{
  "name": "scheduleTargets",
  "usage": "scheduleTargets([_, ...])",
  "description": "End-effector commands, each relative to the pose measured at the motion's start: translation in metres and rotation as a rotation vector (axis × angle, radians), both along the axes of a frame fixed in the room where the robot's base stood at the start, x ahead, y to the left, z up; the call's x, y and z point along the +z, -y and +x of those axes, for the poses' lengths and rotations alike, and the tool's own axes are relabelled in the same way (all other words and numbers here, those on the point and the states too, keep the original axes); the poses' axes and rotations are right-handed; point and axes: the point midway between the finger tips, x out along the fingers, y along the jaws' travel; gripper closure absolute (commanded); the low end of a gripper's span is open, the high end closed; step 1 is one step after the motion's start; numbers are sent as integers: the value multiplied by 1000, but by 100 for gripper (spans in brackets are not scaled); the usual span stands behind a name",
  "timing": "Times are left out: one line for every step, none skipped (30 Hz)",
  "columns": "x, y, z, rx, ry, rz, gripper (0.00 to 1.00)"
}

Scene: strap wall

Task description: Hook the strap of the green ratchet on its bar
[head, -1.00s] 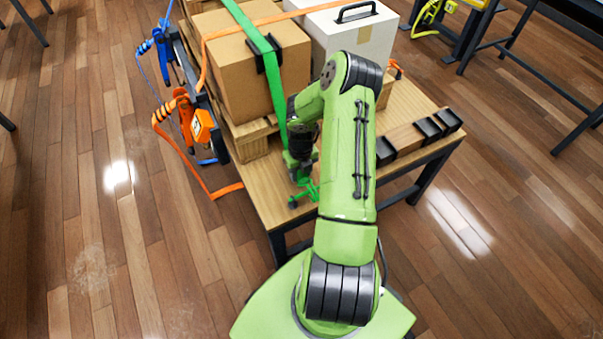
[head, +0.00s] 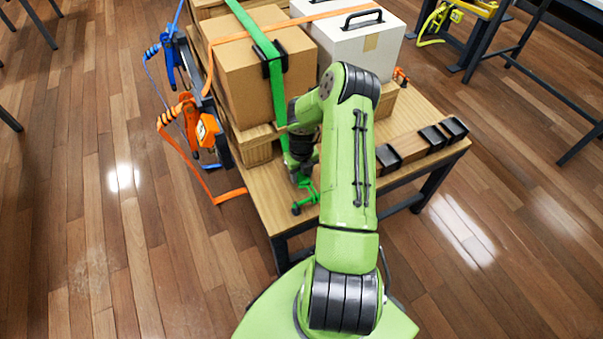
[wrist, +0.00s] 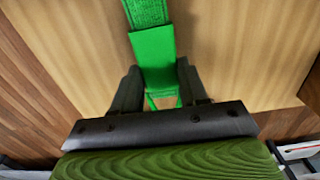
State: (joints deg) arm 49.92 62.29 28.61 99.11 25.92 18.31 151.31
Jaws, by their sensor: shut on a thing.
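The green strap (head: 281,98) runs down over the cardboard box, through a black edge protector (head: 269,58), to my gripper (head: 300,168). It also shows in the wrist view (wrist: 147,12), ending in a wider bright green piece (wrist: 153,50). My gripper (wrist: 158,88) is shut on this green strap end, with a dark finger on each side. A green hook-like fitting (head: 306,196) hangs below the gripper, above the table's near left part. My arm hides part of it. I cannot make out the green ratchet or its bar clearly.
The wooden table (head: 262,195) carries the cardboard box (head: 240,85), a white case (head: 350,45) and several black holders (head: 434,137) at right. An orange ratchet (head: 207,131) and a blue ratchet (head: 170,62) hang at the left side. The table's near left corner is clear.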

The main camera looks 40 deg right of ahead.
Motion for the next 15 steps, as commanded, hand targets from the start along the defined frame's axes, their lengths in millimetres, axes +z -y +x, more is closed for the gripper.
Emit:
scheduleTargets([0,0,0,0,0,0,92])
scheduleTargets([0,0,0,0,0,0,92])
scheduleTargets([0,0,0,0,0,0,92])
scheduleTargets([0,0,0,0,1,0,92])
scheduleTargets([0,0,0,0,1,-1,92])
scheduleTargets([0,0,0,-1,1,-1,92])
scheduleTargets([0,0,0,-1,1,-1,52])
scheduleTargets([0,0,0,-1,1,-1,48])
scheduleTargets([0,0,0,-1,1,-1,42])
scheduleTargets([0,0,0,-1,0,-1,37])
scheduleTargets([0,0,0,-1,0,-1,32])
scheduleTargets([0,0,0,-1,0,-1,27])
scheduleTargets([0,0,0,-1,0,-1,27])
scheduleTargets([0,0,0,-1,0,-1,27])
scheduleTargets([0,0,0,-1,0,-1,27])
